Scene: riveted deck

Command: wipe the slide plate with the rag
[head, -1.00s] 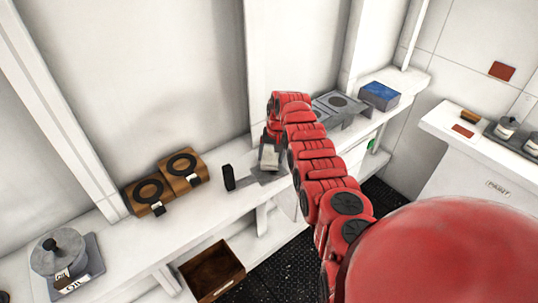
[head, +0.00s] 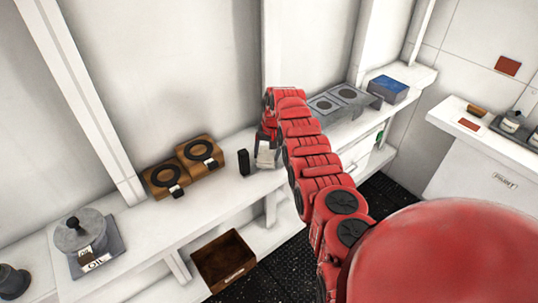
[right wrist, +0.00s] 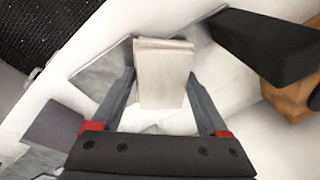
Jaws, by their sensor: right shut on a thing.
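My right gripper (right wrist: 160,105) is shut on the rag (right wrist: 165,72), a pale folded cloth pad, which also shows in the head view (head: 266,157). The slide plate (right wrist: 104,74) is a flat grey sheet on the white bench. In the right wrist view it shows on both sides of the rag, which hides its middle. The rag is over the plate; I cannot tell whether they touch. In the head view the plate is mostly hidden by the rag and my right gripper (head: 266,145). My left gripper is not in view.
A black block (head: 244,162) stands just left of the rag. Further left are wooden blocks with black rings (head: 182,167) and an oil pot (head: 81,234). Grey boxes (head: 345,96) and a blue-topped box (head: 388,89) stand right. An open brown bin (head: 222,262) sits below.

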